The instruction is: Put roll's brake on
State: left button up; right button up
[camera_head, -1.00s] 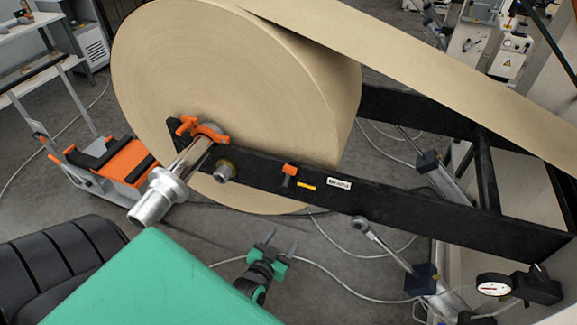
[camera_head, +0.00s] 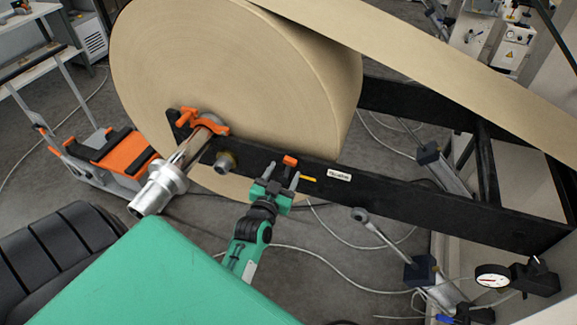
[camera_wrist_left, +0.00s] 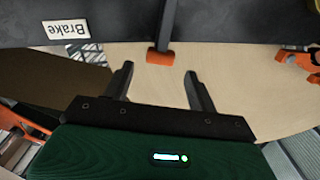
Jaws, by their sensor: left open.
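The brake lever (camera_head: 290,160) is a small lever with an orange tip on the side of the black stand arm, beside a yellow mark. A white label (camera_head: 338,174) sits to its right; the left wrist view reads it as "Brake" (camera_wrist_left: 80,27). The big brown paper roll (camera_head: 225,85) hangs on a metal shaft behind the black arm. My left gripper (camera_head: 282,174) is open just below the lever. In the left wrist view, the orange lever tip (camera_wrist_left: 160,57) lies ahead of and between the open fingertips (camera_wrist_left: 159,73), with nothing gripped. My right gripper is not in view.
The black stand arm (camera_head: 430,205) runs right to the machine frame. An orange clamp (camera_head: 202,122) holds the shaft, whose silver end (camera_head: 158,190) sticks out left of my gripper. A rod (camera_head: 375,235) and a gauge (camera_head: 492,276) are lower right. Cables lie on the floor.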

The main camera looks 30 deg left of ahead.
aim_at(289, 162)
pick_arm(q)
jog(key=shift+b+x, duration=0.5)
jog(key=shift+x, duration=1.8)
jog(key=shift+c, duration=0.2)
grip_shut()
jog(key=shift+a, duration=0.1)
